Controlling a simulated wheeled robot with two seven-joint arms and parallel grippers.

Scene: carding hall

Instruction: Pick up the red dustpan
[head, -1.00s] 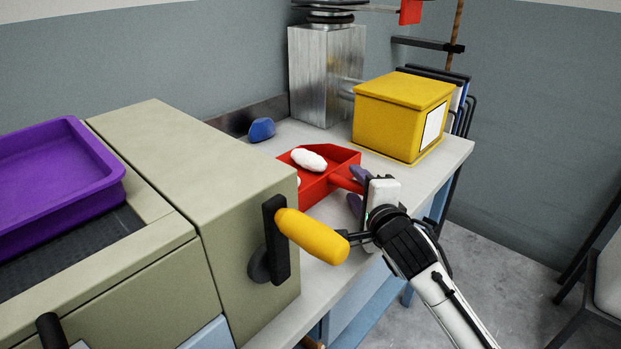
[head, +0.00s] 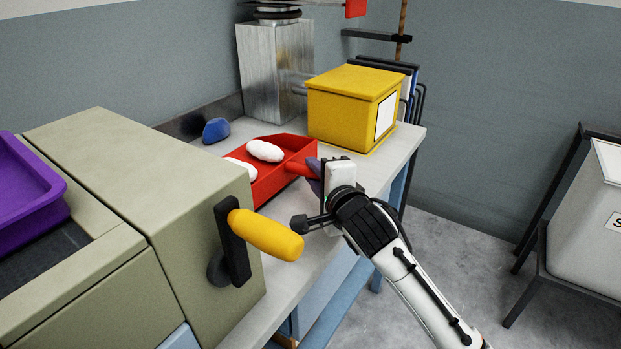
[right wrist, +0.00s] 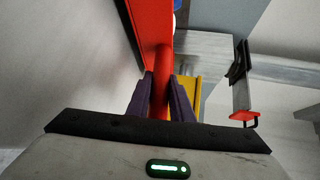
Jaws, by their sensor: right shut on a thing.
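The red dustpan (head: 290,151) is on the grey worktop in the head view, behind the beige machine, with white fluffy lumps (head: 265,151) in it. Its handle points right toward my right gripper (head: 314,176). In the right wrist view, the purple fingers of my right gripper (right wrist: 161,98) are shut on the red handle (right wrist: 162,70), one finger on each side. The near left part of the dustpan is hidden by the machine. I cannot tell whether the pan touches the worktop. My left gripper is not in view.
The beige machine (head: 140,165) with a yellow-handled crank (head: 265,235) stands close to my right gripper. A yellow box (head: 345,105), a metal duct (head: 275,70) and a blue object (head: 216,130) are behind. A purple tray (head: 40,195) sits at left.

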